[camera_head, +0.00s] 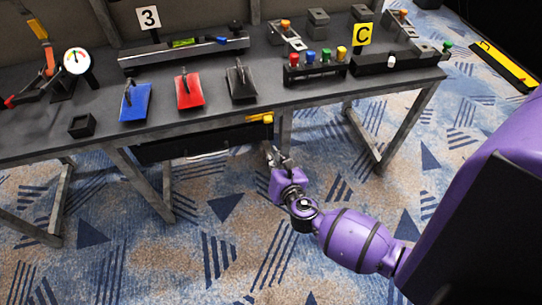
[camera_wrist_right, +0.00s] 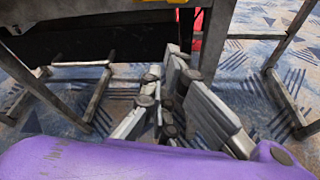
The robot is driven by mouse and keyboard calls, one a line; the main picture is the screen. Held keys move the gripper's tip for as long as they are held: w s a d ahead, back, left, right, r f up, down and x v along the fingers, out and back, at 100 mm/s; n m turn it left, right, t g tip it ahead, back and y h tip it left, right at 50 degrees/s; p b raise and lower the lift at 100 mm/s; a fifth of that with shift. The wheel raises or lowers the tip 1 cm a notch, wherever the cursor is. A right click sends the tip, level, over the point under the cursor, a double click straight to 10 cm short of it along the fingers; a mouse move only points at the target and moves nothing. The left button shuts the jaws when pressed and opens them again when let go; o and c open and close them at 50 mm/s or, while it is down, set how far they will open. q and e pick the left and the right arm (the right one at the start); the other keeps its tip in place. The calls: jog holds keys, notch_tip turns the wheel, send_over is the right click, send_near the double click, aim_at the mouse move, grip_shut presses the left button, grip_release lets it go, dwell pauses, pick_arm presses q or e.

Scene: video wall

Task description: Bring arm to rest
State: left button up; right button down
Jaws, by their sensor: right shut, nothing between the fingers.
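My right arm is purple and reaches in from the right in the head view. Its gripper (camera_head: 279,158) is in front of the table, below the tabletop edge and close to the yellow piece on the drawer. In the right wrist view the gripper fingers (camera_wrist_right: 172,75) are shut with nothing between them. They point toward the dark underside of the table. I cannot tell from these views whether the fingertips touch anything. My left gripper is not in view.
The dark table (camera_head: 330,98) carries blue (camera_head: 135,103), red (camera_head: 189,92) and black pads, a gauge (camera_head: 77,61), and a rack of coloured knobs (camera_head: 315,68). A black drawer (camera_head: 200,141) hangs beneath, with a yellow piece (camera_head: 260,117). Carpet (camera_head: 215,240) in front is clear.

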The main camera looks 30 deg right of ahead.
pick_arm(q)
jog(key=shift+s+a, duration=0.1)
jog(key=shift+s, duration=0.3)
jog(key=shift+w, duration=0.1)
